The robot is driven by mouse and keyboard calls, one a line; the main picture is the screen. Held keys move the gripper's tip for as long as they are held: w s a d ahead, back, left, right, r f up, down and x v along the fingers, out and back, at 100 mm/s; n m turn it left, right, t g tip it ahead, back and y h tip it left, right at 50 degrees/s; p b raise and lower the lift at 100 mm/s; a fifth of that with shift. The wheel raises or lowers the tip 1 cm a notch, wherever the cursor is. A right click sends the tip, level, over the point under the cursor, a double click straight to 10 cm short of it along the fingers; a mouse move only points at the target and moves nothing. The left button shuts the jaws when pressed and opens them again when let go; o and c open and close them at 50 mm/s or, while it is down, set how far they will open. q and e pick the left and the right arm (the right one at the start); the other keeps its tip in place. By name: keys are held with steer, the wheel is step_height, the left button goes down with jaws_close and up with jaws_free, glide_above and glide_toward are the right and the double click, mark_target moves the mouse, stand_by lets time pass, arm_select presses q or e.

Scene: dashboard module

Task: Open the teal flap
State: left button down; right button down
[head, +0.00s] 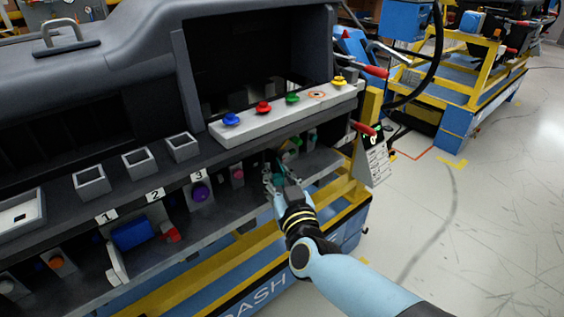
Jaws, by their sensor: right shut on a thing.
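The teal flap (293,147) is on the lower ledge of the dashboard module, in the right half of the head view. Only a small part of it shows, as my gripper covers much of it. My right gripper (279,168) reaches in from the lower right and is shut, with its fingertips at the flap. The exact contact is dark and partly hidden. How far the flap stands open cannot be told. My left gripper is not in view.
A pale strip with blue (231,119), red (263,107), green (292,98) and yellow (339,81) knobs lies above my gripper. A purple knob (200,193) and a blue block (132,233) sit along the lower ledge to the left. Open floor (470,210) lies right.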

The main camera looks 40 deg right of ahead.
steer(key=shift+a, duration=0.2)
steer(key=c, duration=1.5)
jaws_free()
steer(key=o, duration=0.3)
steer(key=shift+w+a, duration=0.1)
steer(key=shift+a, duration=0.05)
steer(key=shift+o, duration=0.2)
steer(key=v, duration=1.2)
